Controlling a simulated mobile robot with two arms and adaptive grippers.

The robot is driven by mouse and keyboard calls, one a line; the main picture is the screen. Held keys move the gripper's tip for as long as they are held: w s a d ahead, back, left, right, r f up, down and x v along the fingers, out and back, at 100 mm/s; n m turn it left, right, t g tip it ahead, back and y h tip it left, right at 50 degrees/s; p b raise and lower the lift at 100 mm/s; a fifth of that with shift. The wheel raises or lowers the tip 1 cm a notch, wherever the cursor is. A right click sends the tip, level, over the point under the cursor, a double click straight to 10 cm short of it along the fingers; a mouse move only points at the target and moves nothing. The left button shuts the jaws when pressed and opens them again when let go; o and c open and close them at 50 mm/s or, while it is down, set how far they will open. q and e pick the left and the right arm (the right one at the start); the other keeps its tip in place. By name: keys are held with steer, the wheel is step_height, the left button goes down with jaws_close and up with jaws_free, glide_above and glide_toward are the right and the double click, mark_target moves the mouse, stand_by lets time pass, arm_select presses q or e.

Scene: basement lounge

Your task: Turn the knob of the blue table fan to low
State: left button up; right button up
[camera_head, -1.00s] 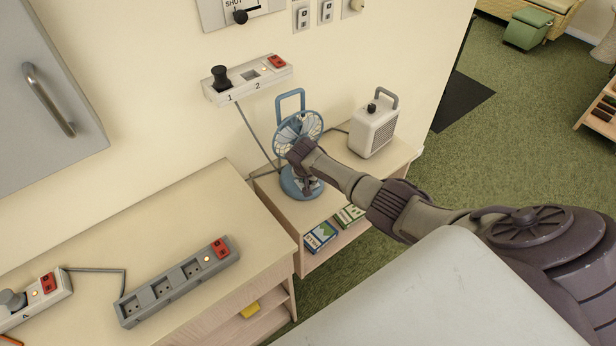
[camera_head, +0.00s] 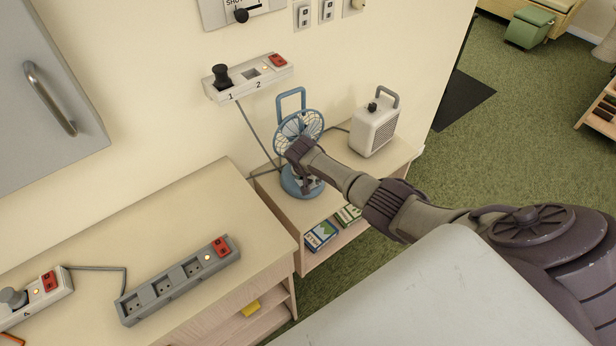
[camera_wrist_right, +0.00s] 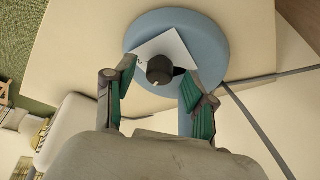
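The blue table fan (camera_head: 289,186) stands on the low wooden shelf unit by the wall, with its round wire cage and top handle showing. In the right wrist view its blue base (camera_wrist_right: 215,45) carries a white dial plate (camera_wrist_right: 179,45) and a dark round knob (camera_wrist_right: 159,70) with a pointer towards the right. The plate's markings are mostly hidden or too small to read. My right gripper (camera_wrist_right: 158,76) is open, its green-padded fingers on either side of the knob with gaps. In the head view my right wrist hides part of the fan. My left gripper is not in view.
A white heater (camera_head: 373,130) stands right of the fan on the shelf unit (camera_head: 345,185). A wall socket strip (camera_head: 247,78) is above, with a cord running down. A grey power strip (camera_head: 177,281) lies on the nearer cabinet. Books (camera_head: 321,234) sit below the fan.

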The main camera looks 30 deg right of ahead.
steer(key=v, duration=1.2)
steer(key=shift+d, duration=0.1)
stand_by(0.4)
